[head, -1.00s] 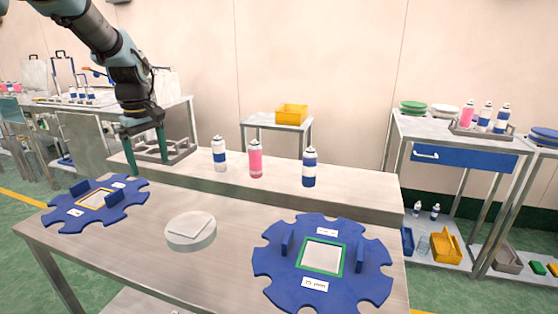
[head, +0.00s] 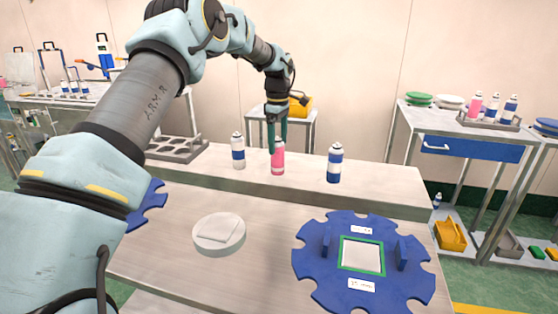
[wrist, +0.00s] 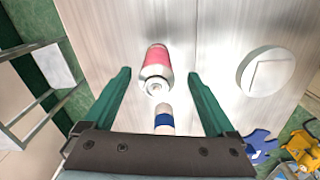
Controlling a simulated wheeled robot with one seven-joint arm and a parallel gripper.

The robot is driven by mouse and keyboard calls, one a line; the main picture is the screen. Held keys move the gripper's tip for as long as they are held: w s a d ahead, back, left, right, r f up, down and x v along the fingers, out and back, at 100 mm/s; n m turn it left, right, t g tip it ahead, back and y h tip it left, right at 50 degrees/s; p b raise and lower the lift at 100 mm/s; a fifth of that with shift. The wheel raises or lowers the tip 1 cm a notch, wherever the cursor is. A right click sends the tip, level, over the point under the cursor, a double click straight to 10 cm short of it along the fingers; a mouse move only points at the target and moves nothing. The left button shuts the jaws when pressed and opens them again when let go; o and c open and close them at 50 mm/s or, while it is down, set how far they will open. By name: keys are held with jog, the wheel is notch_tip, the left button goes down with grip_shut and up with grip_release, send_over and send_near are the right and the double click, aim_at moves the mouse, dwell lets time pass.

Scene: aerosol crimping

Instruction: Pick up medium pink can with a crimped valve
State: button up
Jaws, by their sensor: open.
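The pink can (head: 278,161) stands upright on the raised shelf at the back of the table, between two white-and-blue cans. It also shows in the wrist view (wrist: 155,62), with a white shoulder and a valve on top. My gripper (head: 277,142) is over the pink can with its green fingers pointing down. In the wrist view my gripper (wrist: 159,76) is open, one finger on each side of the pink can's top with gaps on both sides. The exact crimp of the valve is too small to tell.
A white-and-blue can (head: 238,152) stands left of the pink one, another (head: 334,164) to its right. A grey rack (head: 178,148) is on the shelf's left. A white round stand (head: 220,234) and a blue notched disc (head: 312,268) lie on the front table.

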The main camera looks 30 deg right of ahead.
aim_at(278, 155)
jog(key=shift+w+f+p, duration=0.2)
jog(key=shift+f+p, duration=1)
jog(key=shift+f, duration=1.6)
grip_shut()
jog(key=shift+r, duration=0.1)
